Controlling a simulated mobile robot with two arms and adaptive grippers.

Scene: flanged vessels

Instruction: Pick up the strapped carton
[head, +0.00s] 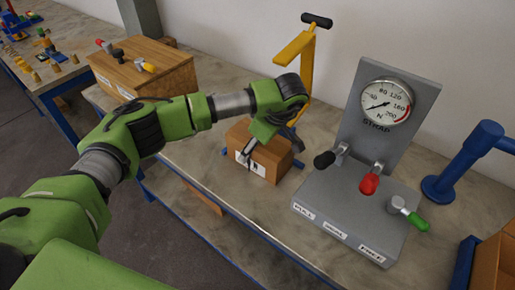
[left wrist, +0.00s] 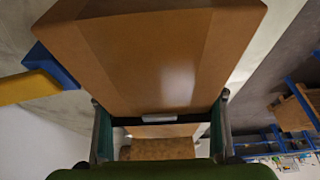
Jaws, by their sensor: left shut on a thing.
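The strapped carton (head: 270,158) is a brown box with a dark strap and a white label on its front, at the middle of the bench in the head view. My left gripper (head: 258,138) comes down over it from the left. In the left wrist view the carton (left wrist: 150,60) fills the upper middle, and my left gripper (left wrist: 163,125) has a finger at each side of it, shut on it. A dark strap with a pale piece crosses between the fingers. Whether the carton's underside touches the bench cannot be told. My right gripper is not in view.
A grey gauge stand (head: 355,205) with black, red and green handles stands close right of the carton. A yellow upright tool (head: 305,70) with a blue foot is just behind. A wooden box (head: 145,68) sits back left; a blue post (head: 455,170) stands far right.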

